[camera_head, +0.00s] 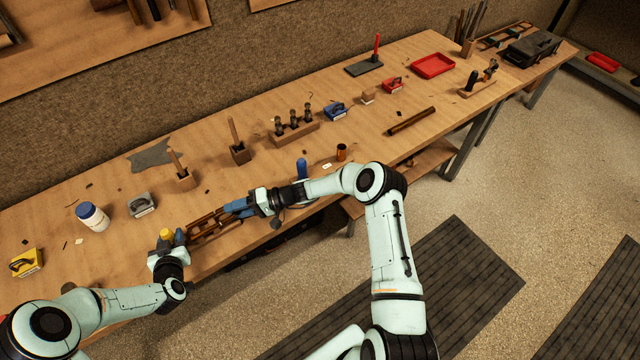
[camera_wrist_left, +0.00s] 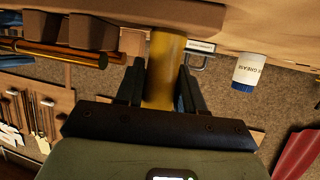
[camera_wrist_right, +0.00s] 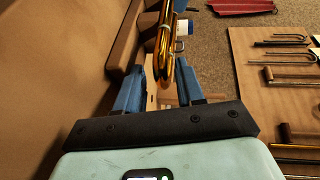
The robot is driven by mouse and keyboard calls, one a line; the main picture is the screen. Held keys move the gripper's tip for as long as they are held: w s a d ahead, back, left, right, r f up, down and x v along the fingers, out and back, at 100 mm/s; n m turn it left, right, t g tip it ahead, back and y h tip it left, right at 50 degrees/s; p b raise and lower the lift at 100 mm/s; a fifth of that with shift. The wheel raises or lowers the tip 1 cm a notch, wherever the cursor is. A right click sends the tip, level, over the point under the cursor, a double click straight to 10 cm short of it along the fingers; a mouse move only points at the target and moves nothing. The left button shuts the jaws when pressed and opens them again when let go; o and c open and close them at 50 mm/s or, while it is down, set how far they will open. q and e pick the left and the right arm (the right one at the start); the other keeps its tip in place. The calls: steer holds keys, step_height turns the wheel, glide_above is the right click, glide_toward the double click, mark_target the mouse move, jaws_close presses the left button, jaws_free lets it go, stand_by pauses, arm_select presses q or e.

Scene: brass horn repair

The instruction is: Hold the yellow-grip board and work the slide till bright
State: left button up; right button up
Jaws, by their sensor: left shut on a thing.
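In the head view my left gripper (camera_head: 168,247) is at the near edge of the bench. It is shut on the yellow grip (camera_head: 166,234), which also shows between its dark fingers in the left wrist view (camera_wrist_left: 164,65). The board under the grip is mostly hidden. Brown and brass-coloured parts (camera_head: 207,224) lie between my two grippers. My right gripper (camera_head: 232,207) points left towards them, its blue fingers apart. In the right wrist view the brass slide (camera_wrist_right: 166,48) runs between and beyond its fingertips, with a gap visible on the left; contact is unclear.
A white jar with blue cap (camera_head: 92,217), a grey block (camera_head: 142,204) and a yellow block (camera_head: 26,262) stand left on the bench. Wooden holders (camera_head: 238,153) line the back. A blue-handled item (camera_head: 301,168) and orange cup (camera_head: 341,152) stand near my right forearm.

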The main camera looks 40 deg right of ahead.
steer(key=v, duration=0.5)
steer(key=w+v, duration=0.1)
steer(key=v, duration=1)
steer(key=shift+w+d+f, duration=0.15)
steer(key=shift+w+d, duration=0.05)
steer(key=shift+d, duration=0.15)
steer(key=x, duration=1.1)
steer(key=a, duration=0.4)
steer(key=shift+w+a, duration=0.15)
steer(key=shift+a, duration=0.15)
steer(key=v, duration=1.2)
steer(key=shift+d, duration=0.3)
step_height(320, 180, up, 4)
steer(key=w+d+n+g+h, duration=0.1)
steer(key=w+d+h, duration=0.1)
steer(key=d+h, duration=0.1)
steer(key=s+d+f+h, duration=0.1)
steer(key=d, duration=0.1)
steer(key=d+f+m+h, duration=0.1)
steer(key=d+f, duration=0.1)
steer(key=s+d+f+m+g+h, duration=0.1)
steer(key=d+f+h, duration=0.1)
steer(key=shift+s+d, duration=0.15)
steer(key=shift+s, duration=0.2)
steer(key=s+d+f+m+h, duration=0.2)
steer(key=s+d+h, duration=0.3)
steer(key=d, duration=0.6)
steer(key=shift+m+g, duration=0.3)
steer(key=shift+m, duration=0.4)
steer(key=shift+f, duration=0.1)
